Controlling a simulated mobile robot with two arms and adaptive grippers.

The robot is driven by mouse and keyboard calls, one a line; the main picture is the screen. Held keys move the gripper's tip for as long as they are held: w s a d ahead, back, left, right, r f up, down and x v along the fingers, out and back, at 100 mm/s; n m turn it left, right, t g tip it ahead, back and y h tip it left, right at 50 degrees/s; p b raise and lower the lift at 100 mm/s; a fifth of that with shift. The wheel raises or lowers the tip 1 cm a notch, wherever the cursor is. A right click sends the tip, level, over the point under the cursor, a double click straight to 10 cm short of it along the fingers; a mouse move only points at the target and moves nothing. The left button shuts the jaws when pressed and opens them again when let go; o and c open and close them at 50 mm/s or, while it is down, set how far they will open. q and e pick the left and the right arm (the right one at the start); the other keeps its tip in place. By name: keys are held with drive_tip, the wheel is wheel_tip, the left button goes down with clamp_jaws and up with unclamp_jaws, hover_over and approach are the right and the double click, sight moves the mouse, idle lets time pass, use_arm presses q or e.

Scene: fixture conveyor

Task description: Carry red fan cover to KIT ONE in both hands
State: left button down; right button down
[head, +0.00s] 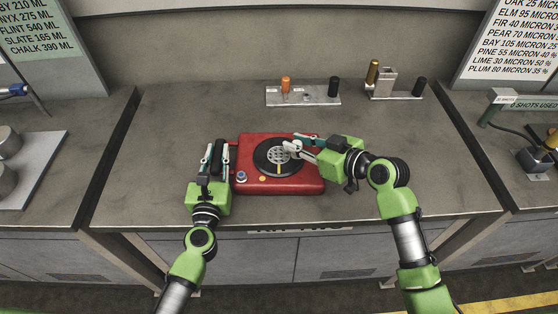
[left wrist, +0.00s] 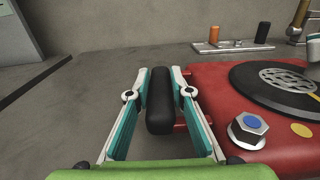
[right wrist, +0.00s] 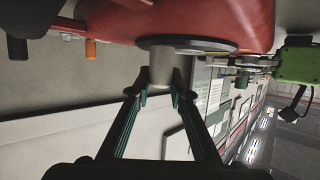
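The red fan cover (head: 250,182) is a red box on the middle of the grey table. It has a black disc with a grey grille on top and a blue knob at its front left. My left gripper (head: 217,152) is shut on the black handle (left wrist: 160,100) at the cover's left side. My right gripper (head: 296,147) reaches over the disc from the right. In the right wrist view, its fingers close on a grey stub (right wrist: 170,68) standing on the disc. The cover's right side is partly hidden by my right gripper.
Behind the cover stand a plate (head: 305,99) with orange and black cylinders and another fixture (head: 395,94) with a gold cylinder. A front label (head: 300,229) is mostly cut off, its text unclear. The table is bare at left and right.

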use_arm(q)
drive_tip(key=shift+r, duration=0.2)
use_arm(e)
drive_tip(key=shift+w+r, duration=0.1)
drive_tip(key=shift+r, duration=0.15)
